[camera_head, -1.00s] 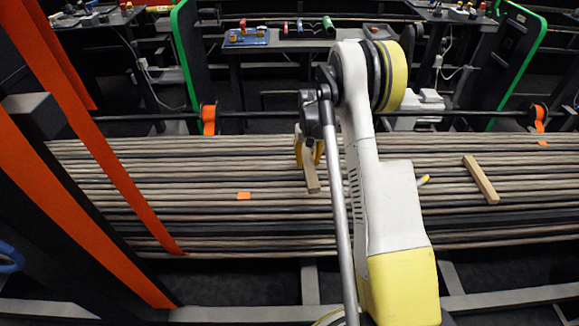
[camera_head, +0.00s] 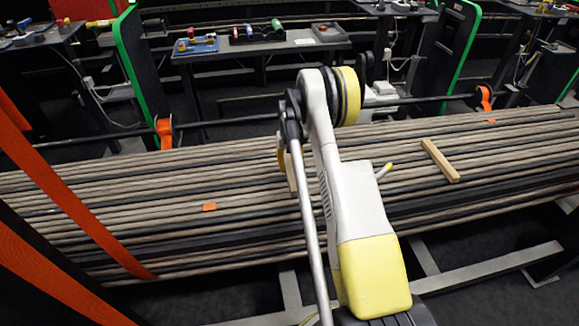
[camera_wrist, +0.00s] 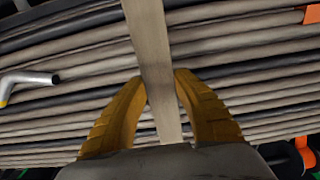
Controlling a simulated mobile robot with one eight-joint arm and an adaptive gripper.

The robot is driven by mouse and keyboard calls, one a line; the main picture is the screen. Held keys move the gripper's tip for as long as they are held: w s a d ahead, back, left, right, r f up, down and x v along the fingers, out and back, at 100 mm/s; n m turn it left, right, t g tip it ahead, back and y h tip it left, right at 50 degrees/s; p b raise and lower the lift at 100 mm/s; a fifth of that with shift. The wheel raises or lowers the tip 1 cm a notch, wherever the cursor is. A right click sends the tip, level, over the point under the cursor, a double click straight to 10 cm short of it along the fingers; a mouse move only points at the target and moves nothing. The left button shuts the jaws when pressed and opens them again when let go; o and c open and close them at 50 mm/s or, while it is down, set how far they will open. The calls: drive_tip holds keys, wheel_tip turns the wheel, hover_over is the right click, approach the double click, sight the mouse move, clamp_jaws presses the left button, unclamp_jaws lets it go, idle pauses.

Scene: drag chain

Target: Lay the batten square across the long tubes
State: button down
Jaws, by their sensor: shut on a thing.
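The long tubes (camera_head: 120,220) lie side by side in a wide bundle, slanting up to the right in the head view. A pale wooden batten (camera_wrist: 150,40) is between the yellow fingers of my gripper (camera_wrist: 160,78) in the wrist view. They are shut on its two sides. It runs roughly crosswise to the tubes, slightly tilted. In the head view only a sliver of this batten (camera_head: 291,181) shows beside my arm, which hides most of the gripper. I cannot tell whether it touches the tubes. A second batten (camera_head: 441,160) lies across the tubes at right.
A bent metal piece with a yellow end (camera_head: 384,170) sits between my arm and the second batten. An orange tag (camera_head: 209,207) is on the tubes. Orange straps (camera_head: 75,215) slant at the left. A dark bar and tool tables (camera_head: 270,43) stand behind.

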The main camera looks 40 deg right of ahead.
wheel_tip(320, 180, down, 3)
drive_tip(key=shift+f+b, duration=0.15)
drive_tip(key=shift+b, duration=0.85)
drive_tip(key=shift+f, duration=2.5)
drive_tip(key=c, duration=1)
unclamp_jaws()
wheel_tip(320, 180, up, 12)
